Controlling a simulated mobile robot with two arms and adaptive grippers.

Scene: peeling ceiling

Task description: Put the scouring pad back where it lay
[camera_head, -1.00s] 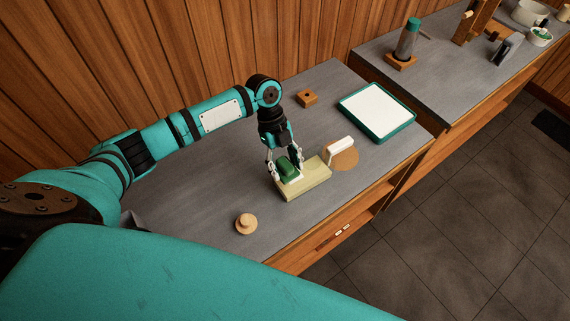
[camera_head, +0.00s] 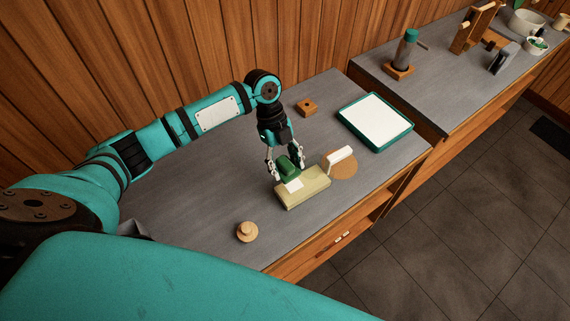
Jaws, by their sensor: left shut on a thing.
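The green scouring pad (camera_head: 286,166) is between the fingers of my left gripper (camera_head: 286,165), which is shut on it. They are over the back left part of a pale yellow block (camera_head: 311,191) on the grey counter. A white patch (camera_head: 294,185) shows on the block's top, just in front of the pad. The pad looks a little above the block; its underside is hidden, so I cannot tell the exact gap. My right gripper is not in view.
A white roller-like piece (camera_head: 340,154) and a round brown mat (camera_head: 343,167) are right of the block. A teal-rimmed white tray (camera_head: 375,121) lies farther back. The counter (camera_head: 200,195) is clear at left.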

